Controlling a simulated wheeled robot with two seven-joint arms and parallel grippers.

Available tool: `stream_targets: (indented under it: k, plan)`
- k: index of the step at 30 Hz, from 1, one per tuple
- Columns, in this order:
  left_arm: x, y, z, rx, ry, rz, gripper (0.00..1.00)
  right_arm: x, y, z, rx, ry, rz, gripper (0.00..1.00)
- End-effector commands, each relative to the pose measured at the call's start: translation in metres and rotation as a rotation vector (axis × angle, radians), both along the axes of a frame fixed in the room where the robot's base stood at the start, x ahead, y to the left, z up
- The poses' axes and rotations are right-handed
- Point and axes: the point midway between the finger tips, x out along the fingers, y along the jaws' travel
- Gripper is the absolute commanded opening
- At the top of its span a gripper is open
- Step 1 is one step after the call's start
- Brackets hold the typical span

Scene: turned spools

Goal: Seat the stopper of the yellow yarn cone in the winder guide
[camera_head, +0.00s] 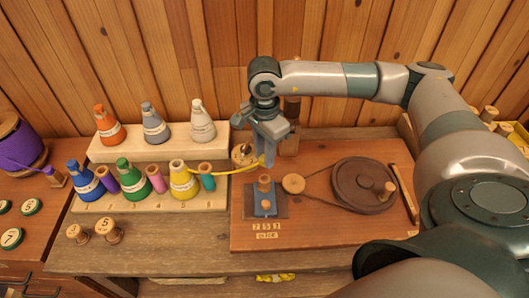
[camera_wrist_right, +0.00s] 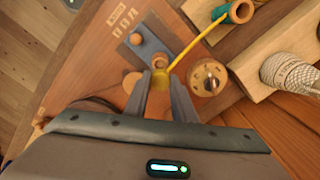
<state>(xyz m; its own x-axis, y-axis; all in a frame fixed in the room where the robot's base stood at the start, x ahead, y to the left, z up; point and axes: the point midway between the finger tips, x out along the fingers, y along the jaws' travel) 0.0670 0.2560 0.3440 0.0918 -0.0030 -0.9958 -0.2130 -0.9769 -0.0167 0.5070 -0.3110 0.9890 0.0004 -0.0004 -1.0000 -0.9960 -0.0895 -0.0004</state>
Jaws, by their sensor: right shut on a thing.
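The right gripper is shut on a small yellow piece (camera_wrist_right: 160,82), apparently the stopper, mostly hidden between the fingertips. The fingers point down above the winder board, behind the blue plate (camera_head: 264,207) with its wooden pegs. Which part is the guide is not clear. In the wrist view the blue plate (camera_wrist_right: 152,44) lies just beyond the fingertips. My left gripper is out of view.
A round wooden disc with holes (camera_wrist_right: 208,78) stands close beside the fingers. A dark wheel (camera_head: 364,184) with a belt to a small pulley (camera_head: 293,184) fills the board's right. Several other cones and small coloured spools crowd the rack (camera_head: 150,203) at left.

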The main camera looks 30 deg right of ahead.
Motion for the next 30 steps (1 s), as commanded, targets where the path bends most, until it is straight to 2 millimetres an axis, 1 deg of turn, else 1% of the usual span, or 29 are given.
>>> stream_targets:
  k: [8,13,14,15,18,24,30]
  plan:
    - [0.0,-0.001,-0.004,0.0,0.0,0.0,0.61,0.0,0.0,-0.018,0.0,0.0,0.0,0.03]
    - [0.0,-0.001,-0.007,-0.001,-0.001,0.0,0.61,0.0,0.0,-0.033,0.0,0.002,-0.001,0.03]
    - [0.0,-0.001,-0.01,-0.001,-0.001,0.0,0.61,0.0,0.0,-0.036,0.0,0.001,-0.001,0.03]
    - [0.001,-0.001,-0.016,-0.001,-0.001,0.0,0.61,0.0,0.0,-0.042,0.0,0.0,-0.001,0.03]
    - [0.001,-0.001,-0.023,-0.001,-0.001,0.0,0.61,0.0,0.0,-0.047,0.0,0.0,0.0,0.03]
    - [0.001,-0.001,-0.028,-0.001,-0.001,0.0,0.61,0.0,0.0,-0.051,0.0,0.0,0.0,0.03]
    - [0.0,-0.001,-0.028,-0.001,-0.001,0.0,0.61,0.0,0.0,-0.051,0.0,0.0,0.0,0.03]
